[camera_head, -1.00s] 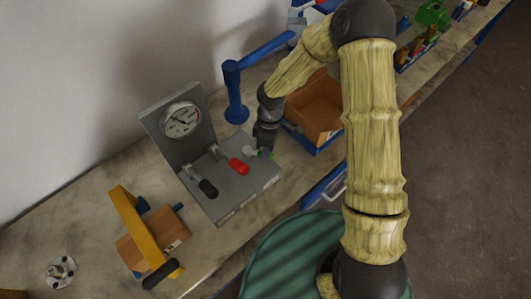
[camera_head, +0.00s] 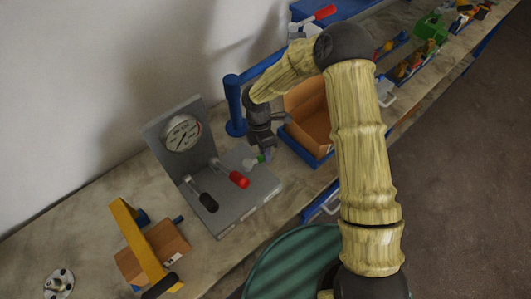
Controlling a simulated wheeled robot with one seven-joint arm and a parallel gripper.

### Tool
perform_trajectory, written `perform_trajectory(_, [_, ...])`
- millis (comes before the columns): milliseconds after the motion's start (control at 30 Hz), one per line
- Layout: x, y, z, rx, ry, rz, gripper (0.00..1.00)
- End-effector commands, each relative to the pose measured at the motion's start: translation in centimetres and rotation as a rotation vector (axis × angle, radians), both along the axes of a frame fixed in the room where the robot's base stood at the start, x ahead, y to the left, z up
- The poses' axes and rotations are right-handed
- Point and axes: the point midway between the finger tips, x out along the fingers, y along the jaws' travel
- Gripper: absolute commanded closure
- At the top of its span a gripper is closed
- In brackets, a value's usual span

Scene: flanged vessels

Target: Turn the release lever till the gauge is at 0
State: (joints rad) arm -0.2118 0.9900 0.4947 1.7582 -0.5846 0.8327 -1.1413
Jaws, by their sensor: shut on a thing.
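A grey panel unit (camera_head: 240,203) stands on the bench with a round white gauge (camera_head: 182,133) on its upright plate. The needle is small and seems to slant to the lower left; the numbers are too small to read. On its base are a black-handled lever (camera_head: 208,202), a red-handled lever (camera_head: 239,179) and a green-handled lever (camera_head: 260,159) at the right. My gripper (camera_head: 266,154) comes down from above and is shut on the green-handled lever. The fingers partly hide its grip.
A blue post with an arm (camera_head: 235,108) stands close behind my gripper. A blue-edged tray with a cardboard box (camera_head: 308,115) lies to the right. A yellow clamp-like frame (camera_head: 138,240) over another box stands at the left, near a round flange (camera_head: 59,283).

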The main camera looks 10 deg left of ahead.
Motion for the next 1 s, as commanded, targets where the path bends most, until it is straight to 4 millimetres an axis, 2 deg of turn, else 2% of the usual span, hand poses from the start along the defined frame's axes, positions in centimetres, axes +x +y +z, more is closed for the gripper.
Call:
perform_trajectory(367, [0.4, 0.1, 0.2, 0.004, -0.01, 0.017, 1.0])
perform_trajectory(400, [0.4, 0.1, 0.2, 0.004, -0.01, 0.017, 0.73])
perform_trajectory(500, [0.3, 0.1, 0.2, 0.004, -0.008, 0.016, 0.55])
perform_trajectory(833, [0.2, 0.1, 0.2, 0.002, -0.005, 0.013, 0.55])
perform_trajectory(1000, [0.6, 0.4, 1.5, 0.003, -0.008, 0.012, 0.55])
